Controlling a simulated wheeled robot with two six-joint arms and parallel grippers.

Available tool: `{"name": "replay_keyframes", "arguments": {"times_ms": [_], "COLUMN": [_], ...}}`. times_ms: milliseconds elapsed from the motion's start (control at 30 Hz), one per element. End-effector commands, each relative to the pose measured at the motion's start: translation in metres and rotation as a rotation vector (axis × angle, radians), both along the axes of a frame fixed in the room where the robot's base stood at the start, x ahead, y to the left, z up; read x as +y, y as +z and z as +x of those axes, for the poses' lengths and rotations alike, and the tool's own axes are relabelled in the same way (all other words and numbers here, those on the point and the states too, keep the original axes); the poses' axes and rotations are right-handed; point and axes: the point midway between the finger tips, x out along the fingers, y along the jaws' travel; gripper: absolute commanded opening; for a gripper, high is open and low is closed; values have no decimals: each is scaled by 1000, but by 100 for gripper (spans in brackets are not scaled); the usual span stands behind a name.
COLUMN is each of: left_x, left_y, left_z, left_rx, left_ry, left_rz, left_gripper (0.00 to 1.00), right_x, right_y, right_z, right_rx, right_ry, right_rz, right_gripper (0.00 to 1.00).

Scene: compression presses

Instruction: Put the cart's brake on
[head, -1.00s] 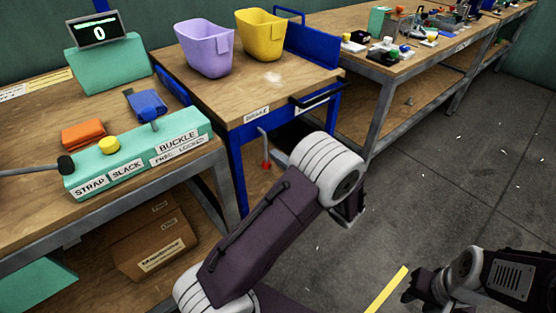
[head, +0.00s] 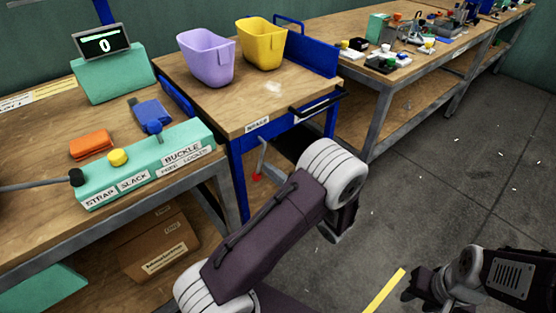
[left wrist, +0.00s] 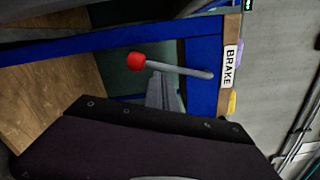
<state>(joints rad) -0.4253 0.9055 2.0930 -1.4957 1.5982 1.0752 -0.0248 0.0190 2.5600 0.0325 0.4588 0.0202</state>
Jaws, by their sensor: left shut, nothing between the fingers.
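The cart (head: 237,127) has a wooden top, a blue frame and a BRAKE label (head: 257,125), which also shows in the left wrist view (left wrist: 229,67). Below the label hangs a grey brake lever (head: 262,155) with a red knob (head: 257,177). In the left wrist view the lever (left wrist: 183,70) and knob (left wrist: 136,61) lie just beyond my left gripper (left wrist: 163,84). Its grey fingers are shut and empty, close against the lever's side; contact is unclear. In the head view my left forearm partly hides them. My right gripper (head: 420,288) is low at right, away from the cart.
A purple bin (head: 206,58) and a yellow bin (head: 261,43) stand on the cart. A bench with a green strap-and-buckle fixture (head: 150,163) is at left. Another bench (head: 368,72) with small parts stands behind right. The floor at right is open.

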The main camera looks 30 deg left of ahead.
Motion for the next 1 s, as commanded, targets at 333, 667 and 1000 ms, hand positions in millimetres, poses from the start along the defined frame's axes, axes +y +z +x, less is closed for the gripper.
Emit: {"name": "replay_keyframes", "arguments": {"times_ms": [333, 667, 1000], "left_x": [10, 17, 20], "left_y": [13, 23, 28], "left_z": [-25, -41, -48], "left_rx": [304, 534, 661], "left_ry": [2, 1, 2], "left_rz": [127, 223, 275], "left_gripper": [0, 0, 0], "right_x": [0, 0, 0], "right_y": [46, 77, 93], "right_z": [0, 0, 0], "right_rx": [0, 0, 0], "right_ry": [0, 0, 0], "right_rz": [0, 0, 0], "right_gripper": [36, 36, 36]}}
